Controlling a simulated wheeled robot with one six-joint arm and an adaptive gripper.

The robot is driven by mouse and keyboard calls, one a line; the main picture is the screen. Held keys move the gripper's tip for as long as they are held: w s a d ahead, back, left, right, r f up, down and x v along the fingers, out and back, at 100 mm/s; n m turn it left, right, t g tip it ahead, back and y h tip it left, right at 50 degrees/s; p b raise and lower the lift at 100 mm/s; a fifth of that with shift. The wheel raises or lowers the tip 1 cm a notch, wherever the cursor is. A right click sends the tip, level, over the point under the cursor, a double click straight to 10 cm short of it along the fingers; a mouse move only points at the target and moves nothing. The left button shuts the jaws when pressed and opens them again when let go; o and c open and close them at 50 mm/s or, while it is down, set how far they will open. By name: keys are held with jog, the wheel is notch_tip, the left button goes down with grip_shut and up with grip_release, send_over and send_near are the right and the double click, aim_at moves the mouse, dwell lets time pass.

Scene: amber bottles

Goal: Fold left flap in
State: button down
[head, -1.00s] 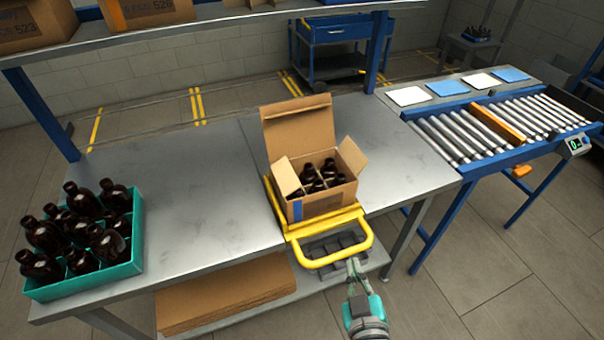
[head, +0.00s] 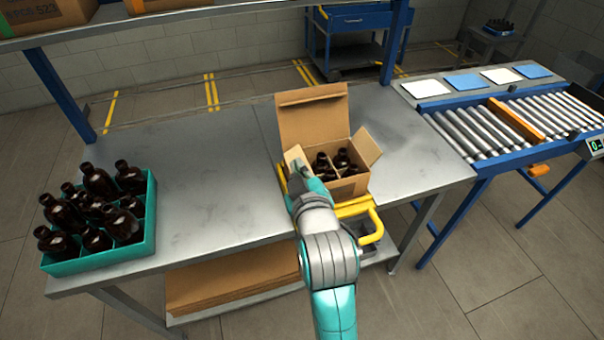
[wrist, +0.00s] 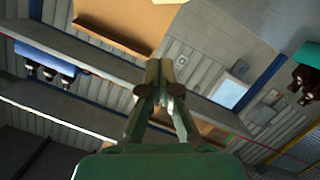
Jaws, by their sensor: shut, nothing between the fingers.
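The open cardboard box (head: 348,187) stands on the bench's front edge, with dark bottles (head: 334,163) and dividers inside. Its tall back lid (head: 313,115) is upright, and its right flap (head: 367,147) sticks out to the side. The left flap (head: 293,155) shows only in part behind my gripper (head: 299,170). My gripper is at the box's left side, close to that flap; I cannot tell whether they touch. In the wrist view my gripper (wrist: 160,72) has its fingers together and empty, with tan cardboard (wrist: 130,22) beyond them.
A yellow-handled holder (head: 376,228) is around the box's front. A teal crate of amber bottles (head: 150,215) stands at the bench's left. A roller conveyor (head: 480,125) with white and blue pads is at right. The bench (head: 215,170) between crate and box is clear.

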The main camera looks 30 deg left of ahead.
send_over(309, 167)
jog(key=s+a, duration=0.2)
jog(key=a, duration=0.1)
jog(key=shift+d+f, duration=0.1)
jog(key=shift+f, duration=0.6)
jog(key=shift+w+d+f, duration=0.15)
jog(key=shift+d+f, duration=0.15)
jog(key=shift+f, duration=0.3)
jog(key=shift+w+d+f, duration=0.15)
jog(key=shift+d+f, duration=0.15)
jog(key=shift+f, duration=0.25)
jog(key=shift+w+d+f, duration=0.15)
jog(key=shift+w+f, duration=0.15)
jog(key=shift+f, duration=0.3)
jog(key=shift+w+d+f+m, duration=0.1)
jog(key=shift+d+f+m, duration=0.05)
jog(key=shift+m, duration=0.25)
jog(key=shift+w+d+f+m+g+y, duration=0.2)
jog(key=shift+w+f+m+g, duration=0.1)
jog(key=shift+m, duration=0.4)
jog(key=shift+w+d+f+m+g+y, duration=0.15)
jog(key=shift+f+m+g, duration=0.15)
jog(key=shift+m, duration=0.4)
jog(key=shift+f, duration=0.1)
jog(key=shift+d+f, duration=0.1)
jog(key=shift+w, duration=0.1)
